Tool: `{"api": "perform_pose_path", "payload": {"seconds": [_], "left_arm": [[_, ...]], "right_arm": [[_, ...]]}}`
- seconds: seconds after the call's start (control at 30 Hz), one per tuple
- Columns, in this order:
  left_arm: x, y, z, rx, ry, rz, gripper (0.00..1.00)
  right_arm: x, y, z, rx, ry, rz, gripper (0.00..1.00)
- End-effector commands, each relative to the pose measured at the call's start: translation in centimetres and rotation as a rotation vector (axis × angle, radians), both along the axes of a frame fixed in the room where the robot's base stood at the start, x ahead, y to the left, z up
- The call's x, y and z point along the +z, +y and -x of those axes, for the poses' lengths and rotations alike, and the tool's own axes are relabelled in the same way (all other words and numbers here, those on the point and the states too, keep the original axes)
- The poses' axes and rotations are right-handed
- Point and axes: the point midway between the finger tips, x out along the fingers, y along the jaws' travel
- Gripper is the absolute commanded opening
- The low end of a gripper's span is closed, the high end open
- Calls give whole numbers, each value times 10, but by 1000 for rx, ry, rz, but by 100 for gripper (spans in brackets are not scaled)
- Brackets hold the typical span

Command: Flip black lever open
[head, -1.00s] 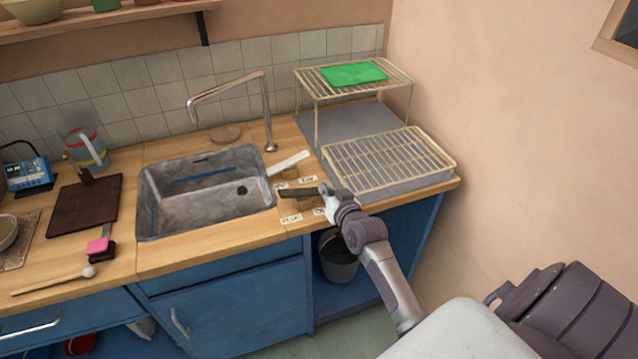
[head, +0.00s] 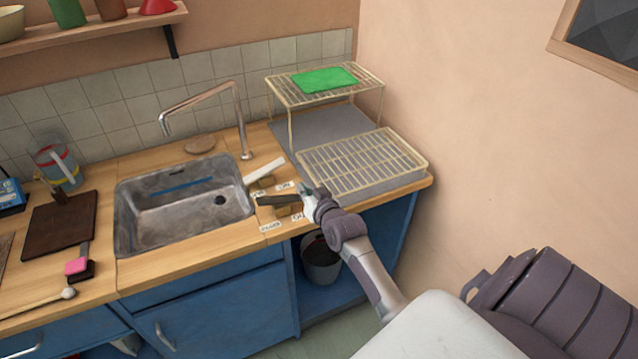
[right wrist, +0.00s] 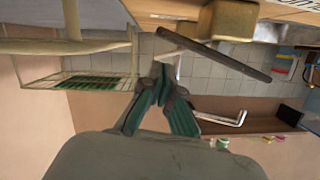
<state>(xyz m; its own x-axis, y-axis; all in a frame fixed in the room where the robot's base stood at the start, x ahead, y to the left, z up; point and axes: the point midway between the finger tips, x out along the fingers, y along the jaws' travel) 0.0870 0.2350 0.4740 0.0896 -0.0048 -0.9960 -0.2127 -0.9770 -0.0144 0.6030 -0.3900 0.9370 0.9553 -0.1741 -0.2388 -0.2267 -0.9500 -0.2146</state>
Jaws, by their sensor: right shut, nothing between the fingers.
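The black lever (head: 276,199) is a flat dark bar on a small wooden block (head: 289,211), on the counter right of the sink. In the right wrist view the black lever (right wrist: 225,58) runs slantwise in front of the fingers, with its wooden block (right wrist: 228,20) above. My right gripper (head: 304,190) is shut and empty at the lever's right end. Its fingertips (right wrist: 166,68) are close to the lever's end; I cannot tell whether they touch. Small white labels (head: 271,226) lie around the block. My left gripper is not in view.
A white lever (head: 264,170) stands just behind the black one. The sink (head: 185,246) is to the left, with a tall metal faucet (head: 240,118). A wire rack (head: 365,160) sits close behind and right of my gripper. The wall is at the right.

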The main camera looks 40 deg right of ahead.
Motion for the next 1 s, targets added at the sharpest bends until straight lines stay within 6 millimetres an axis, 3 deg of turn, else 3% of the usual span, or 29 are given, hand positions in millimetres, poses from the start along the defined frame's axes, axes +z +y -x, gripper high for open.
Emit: {"api": "perform_pose_path", "payload": {"seconds": [0.03, 0.07, 0.13, 0.4, 0.53, 1.0], "left_arm": [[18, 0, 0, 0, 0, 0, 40], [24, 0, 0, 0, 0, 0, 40], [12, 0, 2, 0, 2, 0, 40], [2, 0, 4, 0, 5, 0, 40], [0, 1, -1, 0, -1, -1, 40], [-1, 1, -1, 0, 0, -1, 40]], "right_arm": [[20, -1, -4, 1, -2, 2, 0], [26, -2, -5, 1, -1, 2, 0], [17, 2, 11, 2, 3, 0, 0], [31, 10, 66, 1, 0, 1, 0], [36, 12, 82, 1, 0, 0, 0], [40, 14, 91, 0, -1, -1, 0]]}}
